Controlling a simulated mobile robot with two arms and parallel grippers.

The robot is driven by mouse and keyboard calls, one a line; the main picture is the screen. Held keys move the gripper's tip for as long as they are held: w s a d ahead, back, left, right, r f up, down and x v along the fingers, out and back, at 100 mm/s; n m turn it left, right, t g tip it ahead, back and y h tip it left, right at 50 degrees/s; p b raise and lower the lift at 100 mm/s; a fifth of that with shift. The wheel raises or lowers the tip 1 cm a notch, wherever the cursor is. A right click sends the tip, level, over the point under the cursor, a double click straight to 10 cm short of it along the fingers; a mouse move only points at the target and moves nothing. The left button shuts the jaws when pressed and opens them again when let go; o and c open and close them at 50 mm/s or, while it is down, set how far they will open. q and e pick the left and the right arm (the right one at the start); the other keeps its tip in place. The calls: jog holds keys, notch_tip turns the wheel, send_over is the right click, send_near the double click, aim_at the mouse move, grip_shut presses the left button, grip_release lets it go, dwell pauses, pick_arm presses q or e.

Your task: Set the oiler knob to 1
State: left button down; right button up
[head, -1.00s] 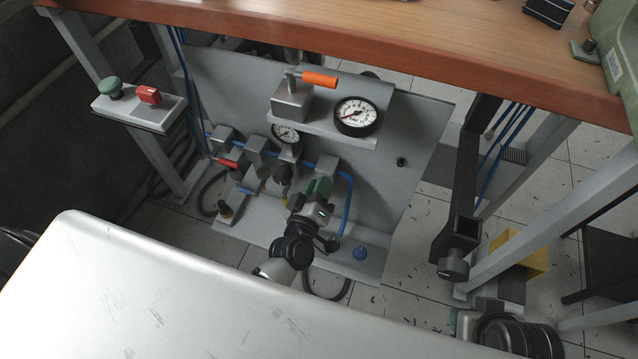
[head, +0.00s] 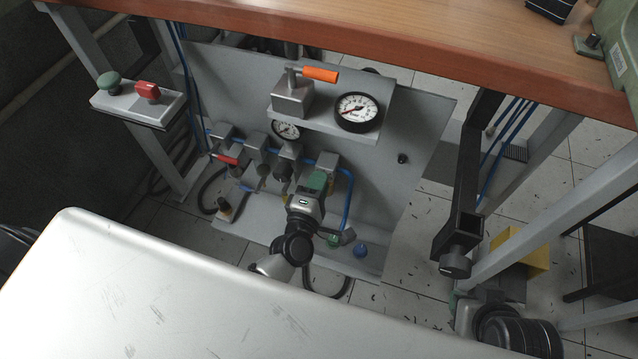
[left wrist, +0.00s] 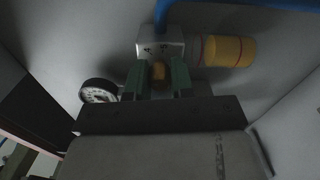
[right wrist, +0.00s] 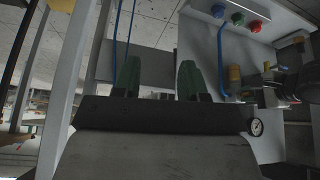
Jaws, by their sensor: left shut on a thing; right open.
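The oiler's grey block (left wrist: 160,47) shows in the left wrist view, with a yellow bowl (left wrist: 229,51) to its right. A small amber knob (left wrist: 159,71) sits on the block between the green fingers of my left gripper (left wrist: 160,80), which is shut on it. Any scale marks are too small to read. In the head view the oiler block (head: 327,160) is at the right end of the row, with my left gripper (head: 317,184) in front of it. My right gripper (right wrist: 158,80) is open and empty in the right wrist view.
A pressure gauge (head: 357,112) and an orange-handled valve (head: 320,75) sit on a bracket above. A red lever (head: 228,160) is left along the row. A blue button (head: 360,251) is on the lower ledge. The wooden bench top (head: 440,50) overhangs the panel.

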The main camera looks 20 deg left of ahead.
pick_arm(q)
jog(key=shift+n, duration=0.8)
pick_arm(e)
jog(key=shift+w+a+r+t, duration=0.2)
jog(key=shift+w+a+t, duration=0.05)
jog(key=shift+w+t, duration=0.4)
jog(key=shift+w, duration=0.1)
pick_arm(q)
jog(key=c, duration=1)
grip_release()
jog(key=s, duration=1)
jog(key=shift+s+a+p, duration=0.15)
jog(key=shift+s+p, duration=0.15)
jog(key=shift+s, duration=0.1)
pick_arm(e)
jog(key=s, duration=0.1)
jog(key=s+g, duration=0.1)
jog(key=s+d+g, duration=0.1)
jog(key=shift+s+f+g, duration=0.2)
jog(key=shift+f+g, duration=0.05)
jog(key=shift+f, duration=0.15)
